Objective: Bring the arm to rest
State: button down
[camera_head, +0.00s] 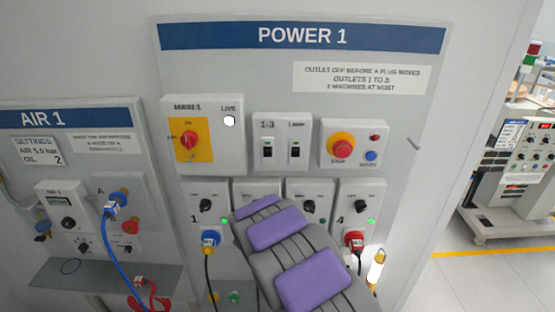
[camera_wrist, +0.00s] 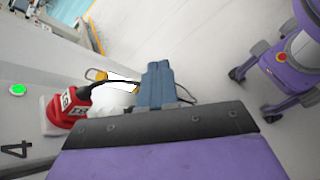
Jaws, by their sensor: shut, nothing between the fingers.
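My gripper (camera_wrist: 158,72) shows in the wrist view as two blue-grey fingers side by side, shut and empty. It points away from the panel's side over the pale floor. In the head view my purple and grey arm reaches up in front of the lower POWER 1 panel (camera_head: 400,130), covering parts of the middle outlets; the fingers cannot be made out there. The red plug of outlet 4 (camera_head: 354,239) is just right of my arm. In the wrist view this red plug (camera_wrist: 70,108) sits left of the fingers, apart from them.
A yellow and white item (camera_head: 375,268) hangs by the red plug; its black cable runs close to the fingers. The AIR 1 panel (camera_head: 65,118) with hoses is left. A machine (camera_head: 520,165) stands right, beyond open floor (camera_head: 475,280).

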jog(key=s+d+r+m+g+y, duration=0.1)
jog(key=s+d+r+m+y, duration=0.15)
jog(key=s+r, duration=0.3)
jog(key=s+d+r+m+g+y, duration=0.1)
jog(key=s+r+m+y, duration=0.1)
jog(key=s+r+m, duration=0.4)
jog(key=s+a+r+m+t+y, duration=0.1)
jog(key=s+a+r+y, duration=0.1)
jog(key=s, duration=0.6)
jog(key=s+a+r+m+t+y, duration=0.1)
jog(key=s+a+y, duration=0.3)
jog(key=s, duration=0.5)
jog(key=shift+s+r+m, duration=0.2)
jog(key=shift+r+m, duration=0.15)
jog(key=shift+r, duration=0.4)
jog(key=shift+y, duration=0.25)
